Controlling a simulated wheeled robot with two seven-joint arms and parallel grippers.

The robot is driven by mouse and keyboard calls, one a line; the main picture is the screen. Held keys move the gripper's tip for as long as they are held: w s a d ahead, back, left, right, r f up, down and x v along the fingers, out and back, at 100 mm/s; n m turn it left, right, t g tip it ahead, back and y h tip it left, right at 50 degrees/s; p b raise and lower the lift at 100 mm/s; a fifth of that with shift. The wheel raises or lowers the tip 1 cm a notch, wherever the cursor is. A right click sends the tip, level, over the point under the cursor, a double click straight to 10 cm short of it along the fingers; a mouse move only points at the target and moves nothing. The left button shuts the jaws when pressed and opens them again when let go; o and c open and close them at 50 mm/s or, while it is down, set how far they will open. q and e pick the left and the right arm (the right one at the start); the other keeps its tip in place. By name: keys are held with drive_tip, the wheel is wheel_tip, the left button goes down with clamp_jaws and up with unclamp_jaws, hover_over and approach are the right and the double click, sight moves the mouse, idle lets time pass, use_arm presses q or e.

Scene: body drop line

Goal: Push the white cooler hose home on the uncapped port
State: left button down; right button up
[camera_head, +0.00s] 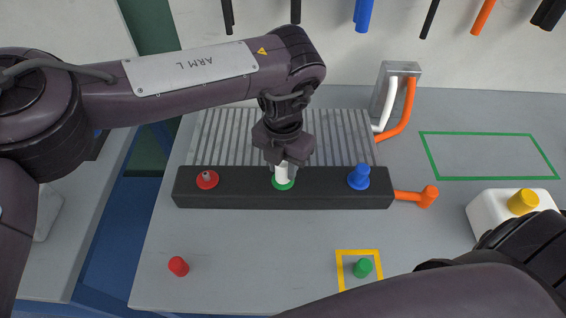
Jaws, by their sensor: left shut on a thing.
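My left gripper (283,164) points down over the middle of the black manifold block (240,195). It is shut on the white hose end (283,173), which stands upright at the green-ringed port (284,185). I cannot tell how deep it sits. The red port (207,179) at left shows a bare grey nipple. The right port carries a blue cap (359,177). The white hose (386,108) comes down from a metal bracket (402,69); the stretch between there and my gripper is hidden. My right arm crosses the lower right; its fingers do not show.
A green cap (362,268) lies inside a yellow square, and a red cap (178,266) lies at front left. An orange hose (406,105) and an orange fitting (428,196) are at right. A white container with a yellow cap (523,201) stands beside my right arm. The green-outlined area (488,133) is empty.

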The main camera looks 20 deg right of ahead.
sight(283, 163)
use_arm(q)
drive_tip(key=shift+f, duration=0.15)
drive_tip(key=c, duration=1)
unclamp_jaws()
drive_tip(key=shift+o, duration=0.2)
wheel_tip(283, 163, up, 8)
drive_tip(key=shift+f+b, duration=0.1)
drive_tip(key=shift+b, duration=0.65)
